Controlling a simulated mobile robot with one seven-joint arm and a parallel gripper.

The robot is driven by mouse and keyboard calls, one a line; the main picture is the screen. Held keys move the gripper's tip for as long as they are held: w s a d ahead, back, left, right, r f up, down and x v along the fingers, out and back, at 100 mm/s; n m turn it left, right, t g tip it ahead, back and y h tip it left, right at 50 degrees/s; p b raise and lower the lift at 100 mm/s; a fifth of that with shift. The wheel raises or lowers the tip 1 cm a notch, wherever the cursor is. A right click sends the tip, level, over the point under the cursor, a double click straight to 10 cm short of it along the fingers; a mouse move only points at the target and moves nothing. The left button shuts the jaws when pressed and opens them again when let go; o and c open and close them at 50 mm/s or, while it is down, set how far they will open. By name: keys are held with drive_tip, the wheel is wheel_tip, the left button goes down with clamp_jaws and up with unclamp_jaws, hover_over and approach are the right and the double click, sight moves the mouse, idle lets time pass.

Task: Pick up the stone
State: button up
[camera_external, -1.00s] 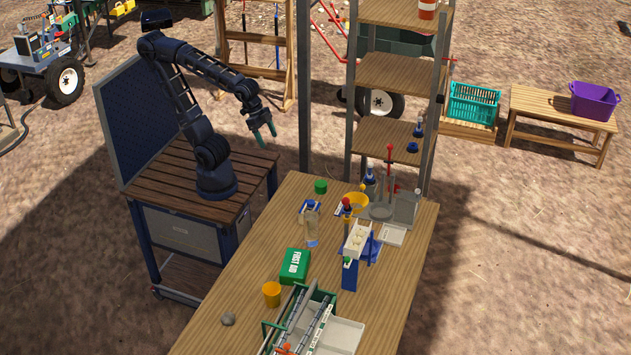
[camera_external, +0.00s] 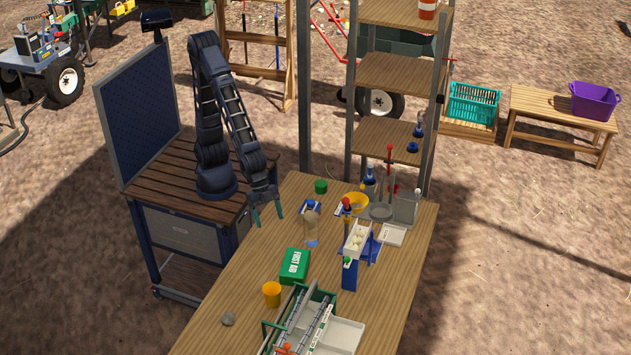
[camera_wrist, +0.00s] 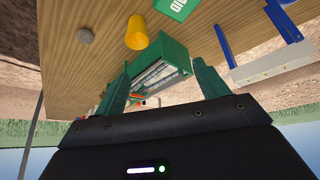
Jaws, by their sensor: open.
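The stone (camera_external: 228,319) is a small grey rounded lump on the wooden table (camera_external: 250,250), near its front left edge, left of the orange cup. In the wrist view the stone (camera_wrist: 85,35) lies at the upper left, beside the yellow-orange cup (camera_wrist: 137,32). My gripper (camera_external: 267,215) is open and empty, above the table's left edge, well behind the stone. In the wrist view my gripper's green fingers (camera_wrist: 160,88) are spread apart, with the stone outside them.
The orange cup (camera_external: 271,294), a green first aid box (camera_external: 294,266) and a green-framed tray (camera_external: 335,335) stand right of the stone. The table's left strip between gripper and stone is mostly clear.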

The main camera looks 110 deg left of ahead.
drive_tip(key=s+d+f+m, duration=0.25)
drive_tip(key=d+f, duration=0.65)
drive_tip(key=d, duration=0.5)
drive_tip(key=m+h, duration=0.2)
approach(227, 315)
drive_tip(key=shift+n+g, duration=0.25)
drive_tip(key=shift+g, duration=0.15)
drive_tip(key=shift+w+d+f, duration=0.55)
drive_tip(key=shift+d+f, duration=0.2)
drive_tip(key=shift+w+d+f, duration=0.55)
drive_tip(key=shift+d+f, duration=0.15)
drive_tip(key=shift+w+f, duration=0.1)
drive_tip(key=shift+f, duration=0.55)
drive_tip(key=x, duration=0.4)
drive_tip(key=shift+a+f, duration=0.2)
drive_tip(key=shift+f, duration=0.05)
drive_tip(key=c, duration=1.2)
drive_tip(key=shift+c, duration=0.2)
